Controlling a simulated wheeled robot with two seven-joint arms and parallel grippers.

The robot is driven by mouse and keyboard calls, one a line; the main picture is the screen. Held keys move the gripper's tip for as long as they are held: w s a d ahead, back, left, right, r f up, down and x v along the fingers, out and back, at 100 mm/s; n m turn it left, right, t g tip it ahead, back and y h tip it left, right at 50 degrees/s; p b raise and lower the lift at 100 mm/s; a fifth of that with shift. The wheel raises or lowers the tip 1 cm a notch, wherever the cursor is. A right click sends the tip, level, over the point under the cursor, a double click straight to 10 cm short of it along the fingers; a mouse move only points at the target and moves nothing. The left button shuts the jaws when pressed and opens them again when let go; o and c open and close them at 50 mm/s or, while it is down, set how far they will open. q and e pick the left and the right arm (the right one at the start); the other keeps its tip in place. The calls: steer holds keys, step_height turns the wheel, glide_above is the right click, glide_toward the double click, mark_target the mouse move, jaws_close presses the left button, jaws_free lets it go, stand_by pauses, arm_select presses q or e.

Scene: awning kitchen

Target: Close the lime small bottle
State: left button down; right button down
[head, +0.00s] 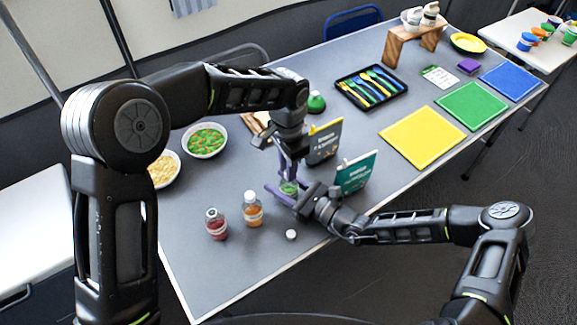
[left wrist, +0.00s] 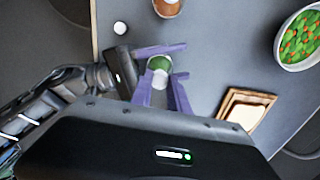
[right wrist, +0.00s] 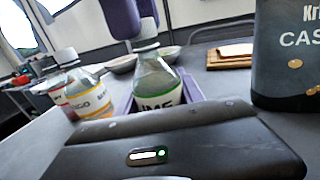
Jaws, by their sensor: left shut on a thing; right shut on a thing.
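The lime small bottle (head: 289,187) stands upright near the table's middle; its green-banded label shows in the right wrist view (right wrist: 158,88). My right gripper (head: 283,195) is shut around its body from the side. My left gripper (head: 287,172) points down from above, its purple fingers shut on a whitish cap (right wrist: 146,29). In the right wrist view the cap is at the bottle's mouth, in line with the neck; I cannot tell whether it is seated. The left wrist view shows the bottle's green part (left wrist: 159,63) just beyond the left fingers.
A red bottle (head: 216,225) and an orange bottle (head: 252,210) stand to the left. A loose white cap (head: 291,234) lies in front. A teal box (head: 356,172) and a dark box (head: 323,143) stand close behind and right. Bowls (head: 205,140) are at the back left.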

arm_select(q)
steer(key=m, duration=0.5)
steer(key=shift+m, duration=0.4)
steer(key=m, duration=0.3)
steer(key=shift+w, duration=0.1)
steer(key=m, duration=1.3)
steer(key=shift+m, duration=0.3)
steer(key=m, duration=0.3)
steer(key=shift+d, duration=0.1)
steer(key=m, duration=0.5)
steer(key=shift+f, duration=0.15)
steer(key=m, duration=0.2)
steer(key=shift+s+d+f+m, duration=0.2)
steer(key=shift+s+f+m, duration=0.05)
steer(key=shift+m, duration=0.55)
steer(key=shift+w+r+m, duration=0.2)
steer(key=shift+r+m, duration=0.1)
steer(key=c, duration=1.3)
jaws_free()
steer(key=shift+a, duration=0.1)
steer(key=shift+o, duration=0.2)
